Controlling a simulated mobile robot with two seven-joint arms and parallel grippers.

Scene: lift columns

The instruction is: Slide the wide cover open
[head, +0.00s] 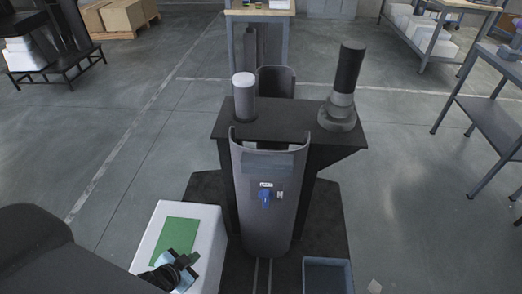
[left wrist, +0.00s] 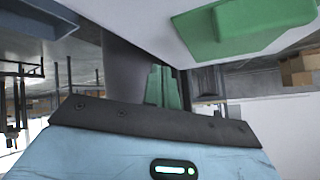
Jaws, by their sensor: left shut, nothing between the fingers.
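The wide cover appears to be the tall, curved dark-grey panel (head: 240,200) at the front of the column in the middle of the head view. It has a dark window near its top, with a small white label and a blue knob (head: 265,198) below. My left gripper (head: 186,262) is low at the left, over a white box and apart from the panel. It is shut and empty, and its fingertips are small and hard to make out. The left wrist view shows a light-blue housing close up, but not clearly the panel. My right gripper is not in view.
The white box (head: 214,240) with a green patch (head: 178,238) stands left of the column. A blue-grey tray (head: 347,278) lies at the lower right. A white-topped cylinder (head: 244,104) and a black-topped post (head: 347,72) stand on the dark top behind the panel. Open floor surrounds this.

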